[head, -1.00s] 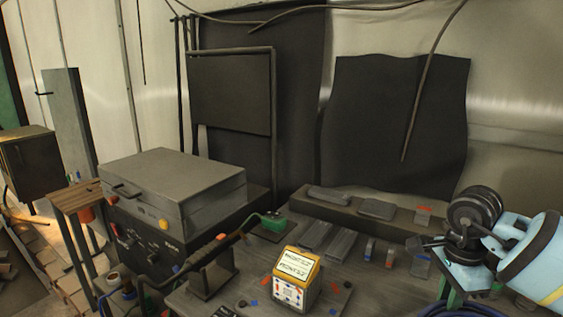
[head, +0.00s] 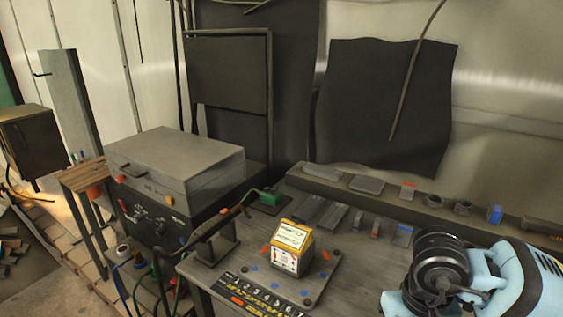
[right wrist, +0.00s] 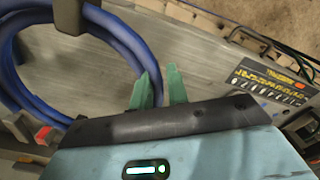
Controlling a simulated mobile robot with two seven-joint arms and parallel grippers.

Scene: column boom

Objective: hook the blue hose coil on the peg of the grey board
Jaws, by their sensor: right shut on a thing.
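The blue hose coil (right wrist: 118,38) shows at the left of the right wrist view, cut off by the frame. A dark band crosses it at the top. My right gripper (right wrist: 160,82) has green fingertips and is shut on the hose, which passes behind its left fingertip. In the head view my right arm is at the lower right; its fingers and the coil are out of frame there. The tall grey board (head: 72,110) stands upright at the far left, with a small dark peg (head: 42,75) sticking out to its left, well away from my right arm. My left gripper is not in view.
A grey case (head: 178,165) on a dark control unit (head: 150,225) and a small wooden stand (head: 85,178) lie between bench and board. Open floor shows at lower left.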

